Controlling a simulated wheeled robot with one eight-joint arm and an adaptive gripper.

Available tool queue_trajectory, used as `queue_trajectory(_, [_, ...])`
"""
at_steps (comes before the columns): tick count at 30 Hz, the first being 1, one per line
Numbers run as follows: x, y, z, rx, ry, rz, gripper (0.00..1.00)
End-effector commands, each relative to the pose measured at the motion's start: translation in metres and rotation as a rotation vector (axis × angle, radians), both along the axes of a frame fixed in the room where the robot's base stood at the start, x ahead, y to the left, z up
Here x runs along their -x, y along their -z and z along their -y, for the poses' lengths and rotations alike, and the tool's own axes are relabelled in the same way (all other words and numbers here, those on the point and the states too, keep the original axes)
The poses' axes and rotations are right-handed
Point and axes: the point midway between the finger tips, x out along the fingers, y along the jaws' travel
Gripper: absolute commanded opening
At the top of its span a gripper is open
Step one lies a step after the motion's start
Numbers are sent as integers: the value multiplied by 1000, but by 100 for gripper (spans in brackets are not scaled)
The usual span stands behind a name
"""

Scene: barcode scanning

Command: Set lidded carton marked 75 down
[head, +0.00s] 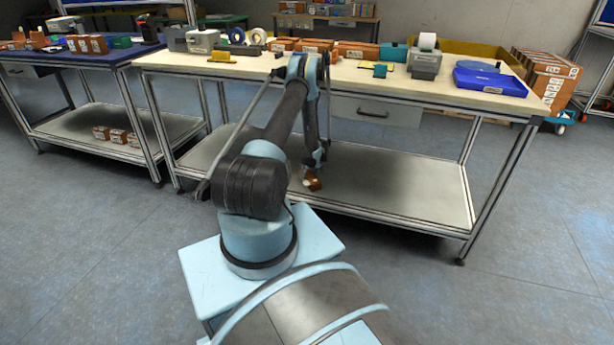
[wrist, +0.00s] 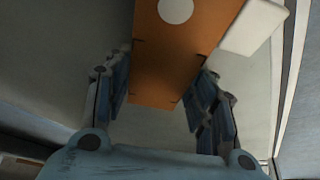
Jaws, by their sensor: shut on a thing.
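The carton is an orange-brown box (wrist: 172,50) held between the two fingers of my gripper (wrist: 165,88) in the wrist view. A white round spot and a white piece at its right side show; no 75 can be read. In the head view the small brown carton (head: 312,181) hangs at the end of my gripper (head: 311,172), low by the lower shelf (head: 390,190) of the middle workbench. A bare grey surface lies behind it in the wrist view. I cannot tell whether the carton touches the shelf.
The workbench top (head: 440,92) holds a label printer (head: 425,60), a blue tray (head: 490,80) and several cartons. The lower shelf is otherwise bare. A drawer (head: 375,110) hangs under the top. The left table's shelf (head: 95,125) holds several small cartons.

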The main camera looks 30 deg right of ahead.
Motion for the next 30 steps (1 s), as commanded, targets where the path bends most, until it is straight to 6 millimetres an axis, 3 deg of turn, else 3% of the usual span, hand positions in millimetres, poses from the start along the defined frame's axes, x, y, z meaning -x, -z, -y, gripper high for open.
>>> queue_trajectory(3, [0, 2, 0, 0, 0, 0, 28])
queue_trajectory(4, [0, 2, 0, 0, 0, 0, 56])
queue_trajectory(6, [0, 1, 0, 0, 0, 0, 71])
queue_trajectory(20, [0, -3, -1, 0, -1, 0, 71])
queue_trajectory(30, [17, -44, -2, 0, -1, 0, 71])
